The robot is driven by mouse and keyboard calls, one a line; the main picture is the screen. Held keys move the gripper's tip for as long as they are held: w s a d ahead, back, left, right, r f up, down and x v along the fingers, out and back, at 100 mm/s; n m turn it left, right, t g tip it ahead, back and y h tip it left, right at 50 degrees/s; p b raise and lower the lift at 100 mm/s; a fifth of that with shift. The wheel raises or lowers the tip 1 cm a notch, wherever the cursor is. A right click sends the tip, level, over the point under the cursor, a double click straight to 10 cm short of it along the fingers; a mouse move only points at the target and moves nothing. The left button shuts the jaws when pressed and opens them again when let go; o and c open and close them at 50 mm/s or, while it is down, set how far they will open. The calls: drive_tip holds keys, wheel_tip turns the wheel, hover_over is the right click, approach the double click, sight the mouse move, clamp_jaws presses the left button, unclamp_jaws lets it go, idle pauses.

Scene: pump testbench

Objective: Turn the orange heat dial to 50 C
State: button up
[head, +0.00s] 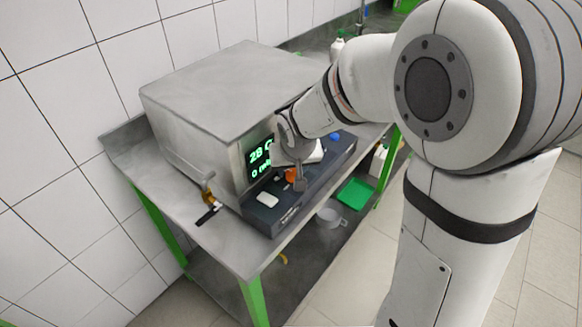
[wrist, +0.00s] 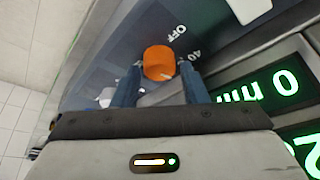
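The orange heat dial (wrist: 159,62) sits on the dark control panel (wrist: 110,62). Its printed scale shows "OFF" and "40" beside it; other marks are partly hidden. A small pale mark shows on the dial's lower right edge. My gripper (wrist: 160,80) is open, with one blue finger on each side of the dial and gaps showing; I cannot tell how deep the fingers reach around it. In the head view the dial (head: 290,174) is partly covered by my gripper (head: 298,183). The green display (head: 261,160) reads about 28 C above a 0 minute line.
The grey metal box (head: 225,95) stands behind the panel on the bench. A tap with a black handle (head: 207,215) sticks out at the left.

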drive_tip(key=shift+o, duration=1.1)
drive_tip(key=shift+s+r, duration=0.1)
drive_tip(key=v, duration=0.7)
drive_tip(key=shift+r, duration=0.3)
drive_tip(key=shift+s+d, duration=0.1)
